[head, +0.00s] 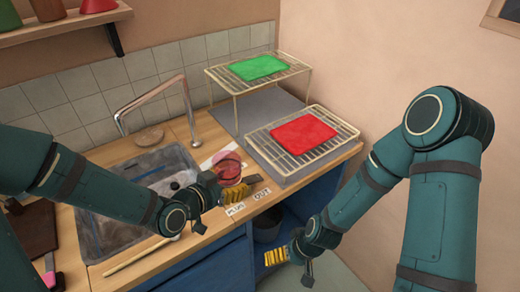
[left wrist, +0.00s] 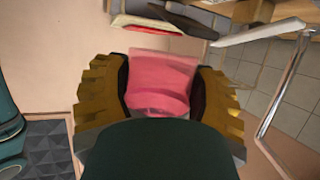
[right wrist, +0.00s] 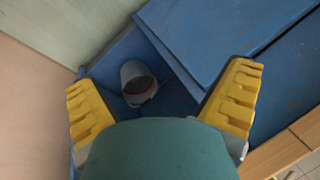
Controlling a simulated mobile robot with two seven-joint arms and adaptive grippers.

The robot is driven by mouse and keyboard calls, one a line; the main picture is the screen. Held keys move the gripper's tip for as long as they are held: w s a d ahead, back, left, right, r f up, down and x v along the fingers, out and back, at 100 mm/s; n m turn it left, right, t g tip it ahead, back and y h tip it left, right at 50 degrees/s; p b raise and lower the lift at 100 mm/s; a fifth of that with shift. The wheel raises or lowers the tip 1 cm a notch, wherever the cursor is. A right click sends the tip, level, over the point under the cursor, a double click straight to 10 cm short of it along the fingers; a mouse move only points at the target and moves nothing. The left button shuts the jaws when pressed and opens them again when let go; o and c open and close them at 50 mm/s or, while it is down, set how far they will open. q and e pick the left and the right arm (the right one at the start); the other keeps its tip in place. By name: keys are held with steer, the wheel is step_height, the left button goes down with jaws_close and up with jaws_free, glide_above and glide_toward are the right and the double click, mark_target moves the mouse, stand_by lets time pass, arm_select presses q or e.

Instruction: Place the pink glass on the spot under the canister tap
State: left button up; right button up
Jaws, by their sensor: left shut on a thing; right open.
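The pink glass (head: 229,162) is translucent and shows over the counter to the right of the sink in the head view. My left gripper (head: 230,191) is shut on it. In the left wrist view the glass (left wrist: 162,80) sits between the two yellow fingers of my left gripper (left wrist: 163,92). I cannot tell whether its base touches the counter. My right gripper (head: 283,257) is open and empty in front of the blue cabinet; its spread fingers (right wrist: 160,100) show in the right wrist view. I cannot make out a canister tap or the spot under it.
A sink (head: 115,222) with a bent metal faucet (head: 152,92) lies to the left. Wire racks hold a red sheet (head: 303,133) and a green sheet (head: 258,67). Small labels (head: 235,210) lie near the counter's front edge. A grey bucket (right wrist: 137,85) stands in the open blue cabinet.

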steer(key=w+a+r+n+g+y, duration=0.1)
steer(key=w+r+n+y, duration=0.1)
steer(key=w+r+n, duration=0.35)
steer(key=n+g+y, duration=0.1)
steer(key=n+y, duration=0.6)
steer(key=n, duration=0.6)
glide_toward(225, 165)
step_height(225, 165, up, 2)
steer(key=s+d, duration=0.2)
steer(key=x, duration=1.1)
steer(key=shift+a+r, duration=0.2)
steer(key=shift+a, duration=0.3)
arm_select(q)
steer(key=shift+d, duration=0.1)
arm_select(e)
steer(key=c, duration=1.3)
arm_select(q)
steer(key=o, duration=1.4)
